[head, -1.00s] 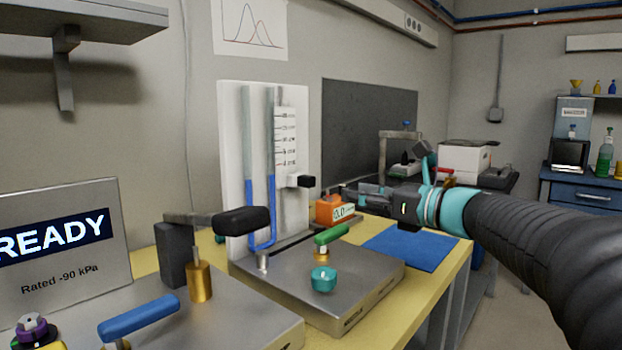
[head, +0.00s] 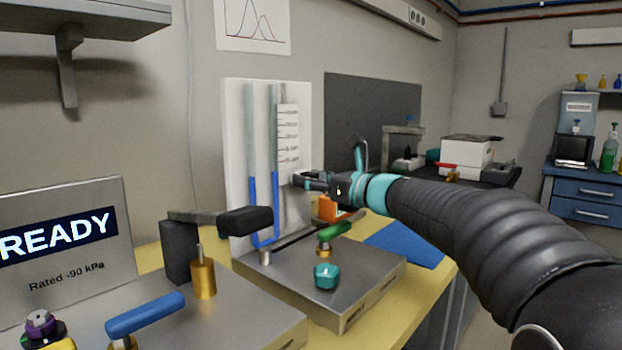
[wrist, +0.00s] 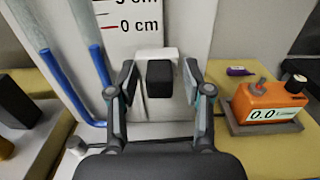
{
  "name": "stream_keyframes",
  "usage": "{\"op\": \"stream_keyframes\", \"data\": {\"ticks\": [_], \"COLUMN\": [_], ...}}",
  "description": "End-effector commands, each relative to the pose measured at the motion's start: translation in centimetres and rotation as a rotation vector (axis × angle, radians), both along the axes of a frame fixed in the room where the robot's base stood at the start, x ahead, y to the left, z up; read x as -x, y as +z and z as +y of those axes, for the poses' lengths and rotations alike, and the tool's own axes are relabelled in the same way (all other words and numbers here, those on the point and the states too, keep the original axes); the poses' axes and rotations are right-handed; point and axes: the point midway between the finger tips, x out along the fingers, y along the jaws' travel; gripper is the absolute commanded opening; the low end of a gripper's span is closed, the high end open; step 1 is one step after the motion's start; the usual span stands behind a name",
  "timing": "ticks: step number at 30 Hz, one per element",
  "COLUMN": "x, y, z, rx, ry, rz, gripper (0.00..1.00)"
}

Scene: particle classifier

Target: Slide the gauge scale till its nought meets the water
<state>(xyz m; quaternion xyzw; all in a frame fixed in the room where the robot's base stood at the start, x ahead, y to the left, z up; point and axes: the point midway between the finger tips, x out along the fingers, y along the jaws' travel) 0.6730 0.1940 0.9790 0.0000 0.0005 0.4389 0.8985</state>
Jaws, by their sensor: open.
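The gauge scale (head: 287,135) is a white strip with dark marks beside the right tube of a U-shaped tube on a white upright board (head: 237,100). Blue water (head: 253,200) stands in both tubes, its tops a little below the scale's lowest mark in the head view. In the wrist view the scale (wrist: 140,22) shows a red line at "0 cm". A black knob (wrist: 159,80) on a white bracket (wrist: 157,53) sits below it. My gripper (wrist: 160,84) is open, one finger on each side of the knob with gaps. In the head view my gripper (head: 301,180) hides the knob.
An orange meter (wrist: 268,103) reading 0.0 stands right of my gripper. A green-handled valve (head: 333,232) and teal knob (head: 326,275) stand on the metal base (head: 300,285). A black-handled lever (head: 245,221) is in front left. A blue mat (head: 410,243) lies right.

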Motion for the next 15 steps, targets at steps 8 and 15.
{"op": "stream_keyframes", "data": {"ticks": [8, 15], "x": [-0.08, -0.08], "y": [0.02, 0.03], "z": [0.1, 0.08], "rx": [0.0, -0.001], "ry": [0.0, -0.001], "rz": [0.0, -0.001], "gripper": [0.5, 0.0]}}
